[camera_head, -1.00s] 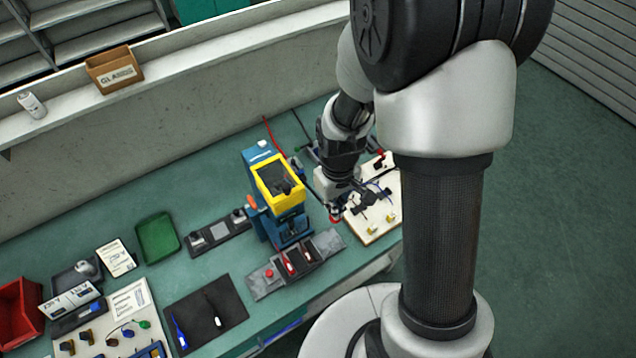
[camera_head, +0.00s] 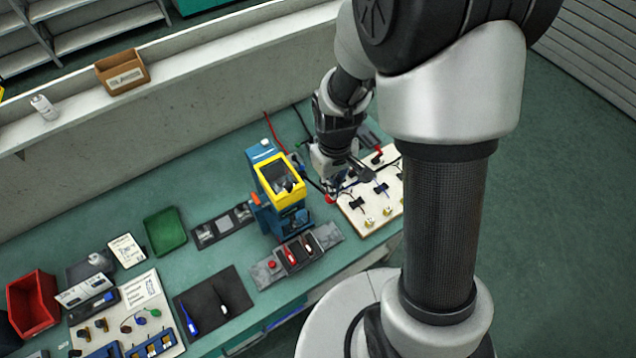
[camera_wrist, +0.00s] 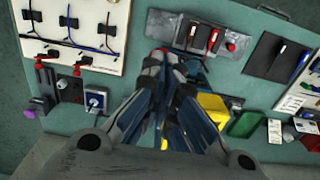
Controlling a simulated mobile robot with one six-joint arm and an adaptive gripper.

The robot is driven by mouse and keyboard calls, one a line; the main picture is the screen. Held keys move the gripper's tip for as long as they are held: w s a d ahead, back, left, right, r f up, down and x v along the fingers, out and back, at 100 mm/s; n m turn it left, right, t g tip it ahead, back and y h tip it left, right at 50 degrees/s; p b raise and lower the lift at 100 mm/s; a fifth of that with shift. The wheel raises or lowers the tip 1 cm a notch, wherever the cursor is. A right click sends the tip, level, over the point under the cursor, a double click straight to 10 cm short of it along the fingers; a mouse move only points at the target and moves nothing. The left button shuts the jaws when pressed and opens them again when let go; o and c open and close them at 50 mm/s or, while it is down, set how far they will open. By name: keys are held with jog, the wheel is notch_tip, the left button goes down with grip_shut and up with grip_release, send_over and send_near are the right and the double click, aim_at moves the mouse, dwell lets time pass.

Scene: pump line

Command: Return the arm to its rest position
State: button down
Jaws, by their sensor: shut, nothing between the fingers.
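My arm reaches down over the bench at the centre of the head view. My gripper (camera_head: 331,192) is above the bench, between the blue and yellow press (camera_head: 282,185) and the white pegboard (camera_head: 358,225). The wrist view looks down past its dark fingers (camera_wrist: 160,72), which are together with nothing held between them. The press is partly hidden behind the fingers there, with a yellow part (camera_wrist: 213,108) showing. My arm covers part of the pegboard in the head view.
A grey fixture (camera_head: 325,236) holding red and dark pieces lies before the press. Left are a green tray (camera_head: 165,230), black mat (camera_head: 208,290) and red bin (camera_head: 34,303). A ledge with a cardboard box (camera_head: 122,72) runs behind the bench. Red levers (camera_wrist: 45,55) edge the pegboard.

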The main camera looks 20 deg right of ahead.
dwell(0.3)
jog(key=shift+m+t, duration=0.4)
jog(key=shift+t, duration=0.2)
jog(key=r+b, duration=0.1)
jog(key=r, duration=0.1)
jog(key=s+r+b, duration=0.1)
jog(key=r+b, duration=0.1)
jog(key=shift+r, duration=0.35)
jog(key=s+r+m+t+b, duration=0.1)
jog(key=s+r+b, duration=0.2)
jog(key=s, duration=0.4)
jog(key=s+r+m+t+b, duration=0.1)
jog(key=s+r+t+b, duration=0.1)
jog(key=s+b, duration=0.4)
jog(key=shift+s+r+m, duration=0.4)
jog(key=shift+s+r, duration=0.1)
jog(key=shift+r, duration=0.25)
